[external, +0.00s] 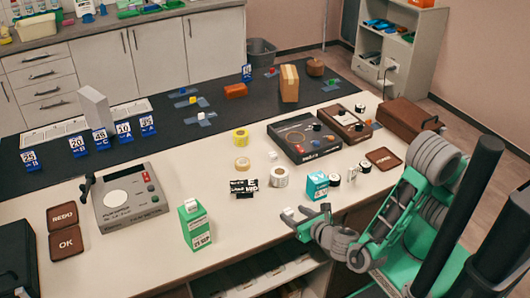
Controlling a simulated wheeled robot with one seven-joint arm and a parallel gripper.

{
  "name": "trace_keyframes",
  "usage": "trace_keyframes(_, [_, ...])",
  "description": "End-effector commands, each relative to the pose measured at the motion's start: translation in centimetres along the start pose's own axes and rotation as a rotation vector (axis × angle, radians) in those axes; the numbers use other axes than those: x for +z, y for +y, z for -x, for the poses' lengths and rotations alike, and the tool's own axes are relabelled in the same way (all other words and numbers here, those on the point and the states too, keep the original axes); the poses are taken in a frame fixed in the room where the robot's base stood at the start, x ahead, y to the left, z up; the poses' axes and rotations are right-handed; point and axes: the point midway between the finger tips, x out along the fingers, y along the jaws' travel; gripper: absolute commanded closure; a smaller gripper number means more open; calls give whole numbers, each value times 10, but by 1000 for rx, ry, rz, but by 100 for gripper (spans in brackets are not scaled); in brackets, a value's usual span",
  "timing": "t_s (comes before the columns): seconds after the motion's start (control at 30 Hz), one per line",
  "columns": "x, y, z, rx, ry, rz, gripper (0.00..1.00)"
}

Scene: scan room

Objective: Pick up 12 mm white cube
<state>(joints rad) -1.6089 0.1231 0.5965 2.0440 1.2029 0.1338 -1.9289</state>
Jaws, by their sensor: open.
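A small white cube (201,115) sits on a strip of blue tape on the dark mat. I cannot tell from this view which one is 12 mm. My gripper (307,212) is open at the front edge of the table, well to the front and right of both. Small white patches show at its fingertips; I cannot tell whether they are part of the fingers. Nothing is clearly held between the fingers.
A green-and-white carton (195,225) and a teal carton (317,186) stand near my gripper. A black sign (244,188), a white roll (279,177) and yellow tape (241,137) lie between it and the mat (150,128).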

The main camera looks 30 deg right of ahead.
Motion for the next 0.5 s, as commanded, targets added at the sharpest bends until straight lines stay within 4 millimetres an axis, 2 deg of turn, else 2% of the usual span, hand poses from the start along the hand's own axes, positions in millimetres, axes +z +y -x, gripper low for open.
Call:
trace_keyframes(0.1, [-1,1,-23,-5,1,-3,47])
trace_keyframes(0.2, [-1,2,-33,-2,2,-2,47])
trace_keyframes(0.4, [-1,2,-34,-1,2,-3,47])
trace_keyframes(0.5, [-1,2,-34,-1,2,-3,55])
